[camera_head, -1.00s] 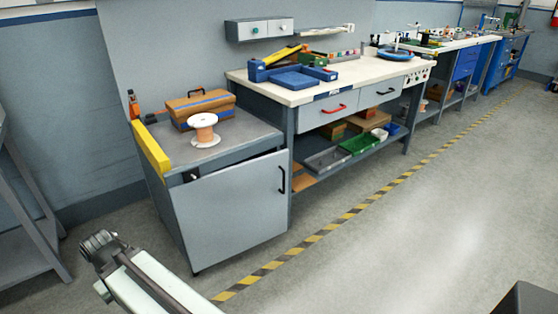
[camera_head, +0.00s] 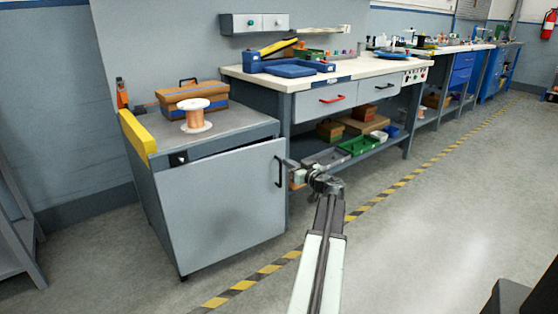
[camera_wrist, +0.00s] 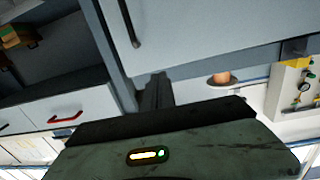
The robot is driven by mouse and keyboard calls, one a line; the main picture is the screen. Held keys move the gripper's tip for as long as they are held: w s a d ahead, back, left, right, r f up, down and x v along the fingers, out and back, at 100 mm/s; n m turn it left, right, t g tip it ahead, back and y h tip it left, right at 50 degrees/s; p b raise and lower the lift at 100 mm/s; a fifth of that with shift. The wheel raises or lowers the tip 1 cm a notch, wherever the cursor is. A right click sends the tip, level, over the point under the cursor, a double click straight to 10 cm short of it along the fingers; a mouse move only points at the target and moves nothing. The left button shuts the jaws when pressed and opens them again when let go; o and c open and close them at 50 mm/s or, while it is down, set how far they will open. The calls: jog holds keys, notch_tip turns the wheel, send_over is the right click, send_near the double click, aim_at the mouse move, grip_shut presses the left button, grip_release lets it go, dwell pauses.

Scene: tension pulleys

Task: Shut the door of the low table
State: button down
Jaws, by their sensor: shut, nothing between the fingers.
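The low table (camera_head: 222,133) stands at the left with its grey door (camera_head: 215,205) on the front. A dark gap shows along the door's top edge, so the door stands slightly ajar. Its black handle (camera_head: 279,171) is on the right side; the door (camera_wrist: 200,30) and handle (camera_wrist: 130,22) also show in the wrist view. My gripper (camera_head: 292,166) is shut and empty, just right of the handle by the door's right edge. In the wrist view its dark fingers (camera_wrist: 155,92) lie near the door's edge; I cannot tell whether they touch it.
A wire spool (camera_head: 195,115) and a cardboard box (camera_head: 200,93) sit on the low table. The workbench (camera_head: 345,72) with drawers and a lower shelf of bins stands to the right. Floor in front is clear, with a yellow-black stripe (camera_head: 270,268).

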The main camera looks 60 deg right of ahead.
aim_at(275, 145)
jog(key=shift+h, duration=0.5)
jog(key=d+x, duration=0.1)
jog(key=x, duration=0.3)
jog(key=s+d+x, duration=0.1)
jog(key=x, duration=0.7)
jog(key=shift+w+d+r, duration=0.1)
jog(key=shift+d+r, duration=0.05)
jog(key=shift+d, duration=0.4)
